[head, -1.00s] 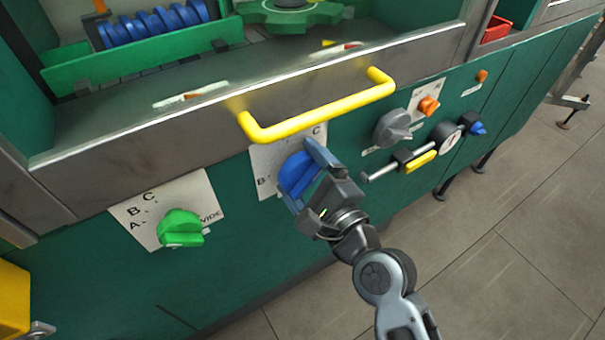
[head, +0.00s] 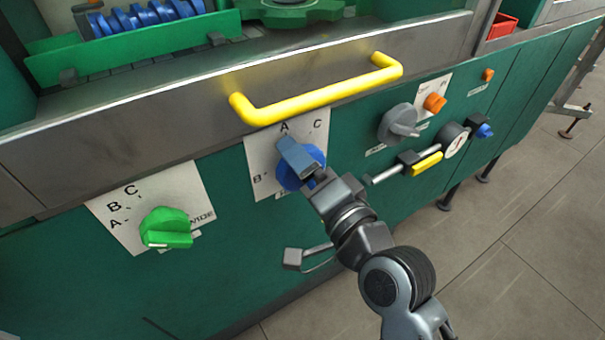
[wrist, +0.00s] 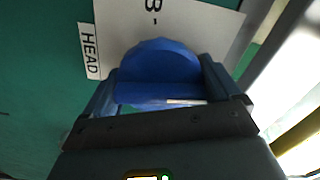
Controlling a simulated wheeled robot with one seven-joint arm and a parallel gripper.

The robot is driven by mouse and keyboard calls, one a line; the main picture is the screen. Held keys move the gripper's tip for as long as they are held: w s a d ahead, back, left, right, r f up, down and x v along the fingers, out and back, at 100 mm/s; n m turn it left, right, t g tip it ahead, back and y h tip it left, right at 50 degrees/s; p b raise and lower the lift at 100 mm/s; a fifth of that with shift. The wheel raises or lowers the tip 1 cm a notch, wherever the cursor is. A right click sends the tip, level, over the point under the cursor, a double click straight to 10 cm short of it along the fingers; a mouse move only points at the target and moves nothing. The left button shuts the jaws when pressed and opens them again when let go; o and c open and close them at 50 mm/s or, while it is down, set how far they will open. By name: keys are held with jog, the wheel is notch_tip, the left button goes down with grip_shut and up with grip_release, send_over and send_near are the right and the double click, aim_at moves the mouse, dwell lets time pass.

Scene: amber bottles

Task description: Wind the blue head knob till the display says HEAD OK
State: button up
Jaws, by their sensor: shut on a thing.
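The blue head knob (head: 309,158) sits on a white plate marked A, B and C on the green machine front. In the wrist view the knob (wrist: 158,72) shows close up, beside a label reading HEAD (wrist: 89,51). My gripper (head: 292,160) is shut on the knob, with one finger at each side of it in the wrist view (wrist: 160,92). In the head view my gripper covers part of the knob. I see no display in these frames.
A yellow handle bar (head: 315,97) runs just above the knob. A green knob (head: 166,228) is to the left.

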jog(key=n+b, duration=0.1)
jog(key=n, duration=0.1)
jog(key=n+b, duration=0.1)
jog(key=n, duration=0.1)
jog(key=shift+d+f+n+b, duration=0.1)
jog(key=shift+f+n+b, duration=0.1)
jog(key=shift+n+b, duration=0.15)
jog(key=n+b, duration=0.2)
jog(key=n, duration=0.1)
jog(key=shift+n, duration=0.35)
jog(key=n+b, duration=0.3)
jog(key=n, duration=0.1)
jog(key=shift+r, duration=0.1)
jog(key=shift+r+n+b, duration=0.1)
jog(key=shift+n+b, duration=0.85)
jog(key=shift+n, duration=0.85)
jog(key=o, duration=0.8)
jog(key=shift+c, duration=0.2)
jog(key=shift+s, duration=0.1)
